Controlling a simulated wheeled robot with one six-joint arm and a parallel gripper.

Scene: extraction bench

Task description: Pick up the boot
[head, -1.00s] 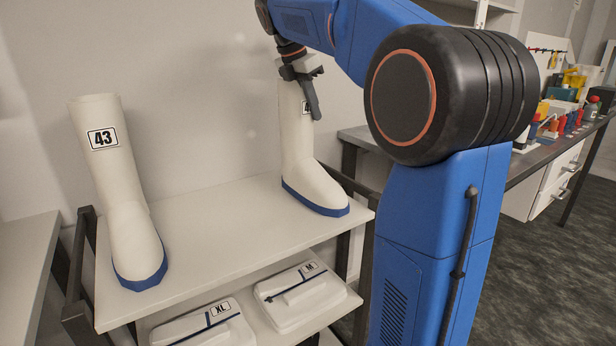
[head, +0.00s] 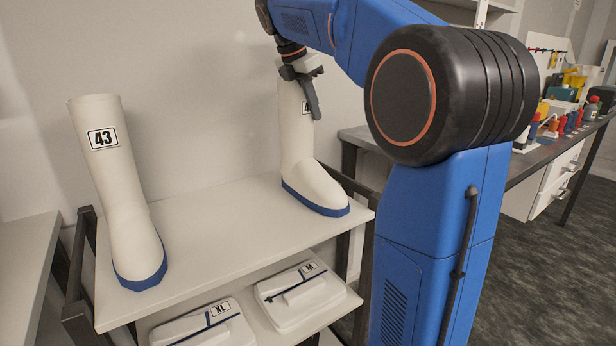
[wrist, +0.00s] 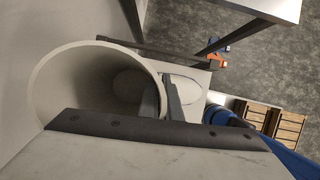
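The boot under my gripper (head: 309,98) is a white boot (head: 308,178) with a blue sole, standing upright at the right end of the white shelf (head: 215,240). Its label is partly covered by my gripper. In the wrist view I look down into the open top of this boot (wrist: 62,82). One finger of my gripper (wrist: 161,98) is inside the shaft and the other outside, close together with the boot wall between them. A second white boot (head: 125,195), labelled 43, stands upright at the left of the shelf, apart from my gripper.
Two white packs, labelled XL (head: 205,325) and M (head: 300,292), lie on the lower shelf. A wall stands close behind the boots. A bench (head: 545,155) with coloured items is at the right. The middle of the upper shelf is clear.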

